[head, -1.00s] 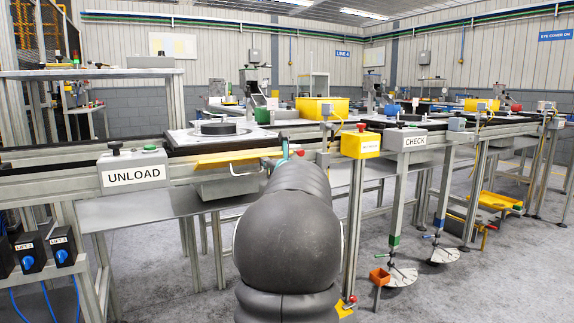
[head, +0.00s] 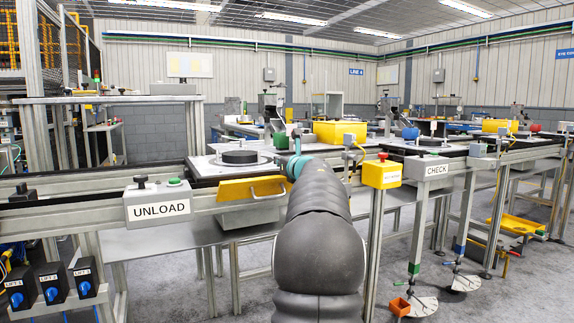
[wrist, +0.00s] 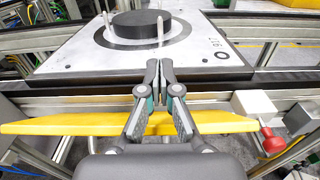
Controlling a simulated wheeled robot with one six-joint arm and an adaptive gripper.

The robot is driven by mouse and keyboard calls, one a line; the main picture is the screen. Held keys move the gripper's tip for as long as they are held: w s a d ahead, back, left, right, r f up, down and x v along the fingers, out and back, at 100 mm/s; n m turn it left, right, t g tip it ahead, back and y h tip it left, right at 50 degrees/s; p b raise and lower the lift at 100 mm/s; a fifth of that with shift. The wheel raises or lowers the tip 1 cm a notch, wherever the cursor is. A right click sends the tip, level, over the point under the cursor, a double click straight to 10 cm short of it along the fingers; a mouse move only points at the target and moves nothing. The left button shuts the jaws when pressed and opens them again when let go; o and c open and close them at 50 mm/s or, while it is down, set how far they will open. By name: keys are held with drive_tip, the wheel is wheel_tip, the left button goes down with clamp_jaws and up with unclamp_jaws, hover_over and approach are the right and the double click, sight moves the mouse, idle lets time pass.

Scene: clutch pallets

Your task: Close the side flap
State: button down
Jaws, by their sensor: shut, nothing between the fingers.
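The yellow side flap (head: 236,190) is on the rail of the unload station, with its handle (head: 270,186) at its right end. In the head view its face shows as a slanting plate; I cannot tell its exact angle. In the wrist view the flap (wrist: 75,126) is a long yellow band running behind my gripper (wrist: 153,66). My gripper is shut and empty, its fingertips pointing past the flap toward the pallet (wrist: 85,50). Contact with the flap cannot be told. In the head view my arm hides most of the gripper.
A black disc (head: 240,157) sits on the pallet above the flap. The UNLOAD box (head: 158,207) is left of the flap, and a yellow button box (head: 382,173) is right of my arm. A red knob (wrist: 272,141) sticks out at right in the wrist view.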

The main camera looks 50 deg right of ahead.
sight(283, 178)
drive_tip(key=shift+w+a, duration=0.35)
drive_tip(key=shift+w, duration=0.05)
drive_tip(key=shift+s+d, duration=0.35)
idle(0.7)
wheel_tip(283, 178, down, 5)
drive_tip(key=b, duration=0.5)
drive_tip(key=f+b+v, duration=0.1)
drive_tip(key=b+v, duration=0.1)
drive_tip(key=v, duration=0.7)
drive_tip(key=shift+s+a+f, duration=0.2)
drive_tip(key=shift+s+f, duration=0.05)
